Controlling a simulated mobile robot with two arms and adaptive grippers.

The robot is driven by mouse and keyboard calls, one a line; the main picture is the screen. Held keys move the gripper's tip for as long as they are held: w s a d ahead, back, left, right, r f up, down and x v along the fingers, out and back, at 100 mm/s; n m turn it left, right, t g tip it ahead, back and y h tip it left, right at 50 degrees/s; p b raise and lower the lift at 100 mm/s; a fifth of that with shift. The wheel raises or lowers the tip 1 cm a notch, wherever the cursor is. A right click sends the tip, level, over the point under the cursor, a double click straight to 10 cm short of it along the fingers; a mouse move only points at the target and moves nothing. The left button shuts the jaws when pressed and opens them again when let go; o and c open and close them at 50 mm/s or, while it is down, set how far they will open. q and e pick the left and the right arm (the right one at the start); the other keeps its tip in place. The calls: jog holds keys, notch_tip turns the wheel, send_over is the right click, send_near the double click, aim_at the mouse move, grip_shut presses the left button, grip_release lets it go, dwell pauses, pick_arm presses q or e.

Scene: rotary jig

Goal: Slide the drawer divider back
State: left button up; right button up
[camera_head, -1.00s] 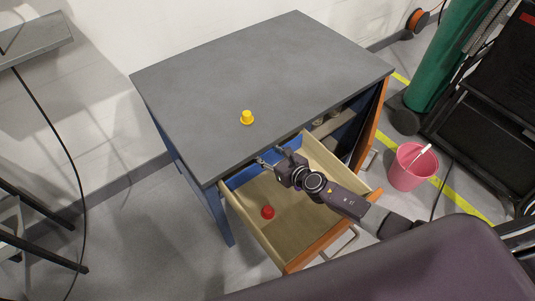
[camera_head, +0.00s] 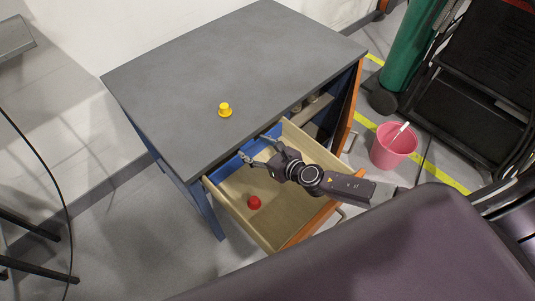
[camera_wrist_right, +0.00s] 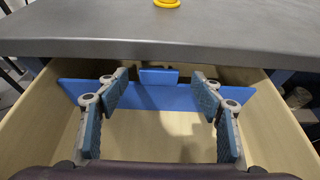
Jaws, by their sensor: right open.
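The blue drawer divider (camera_head: 228,168) stands across the far end of the open wooden drawer (camera_head: 270,240), close to the desk top's front edge. In the right wrist view the divider (camera_wrist_right: 160,97) is a low wide panel with a raised tab in the middle. My right gripper (camera_head: 254,148) is over the drawer, pointing at the divider. Its jaws are open and empty, with one finger on each side of the tab in the wrist view (camera_wrist_right: 160,110). I cannot tell whether the fingertips touch the divider. My left gripper is not in view.
A red ball (camera_head: 254,202) lies in the drawer. A yellow knob-like piece (camera_head: 224,110) sits on the grey desk top (camera_head: 200,70). An orange cabinet door (camera_head: 346,105) stands open right of the drawer. A pink bucket (camera_head: 393,150) stands on the floor beyond.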

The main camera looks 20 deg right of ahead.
jog(key=v, duration=0.7)
jog(key=shift+s, duration=0.15)
dwell(0.3)
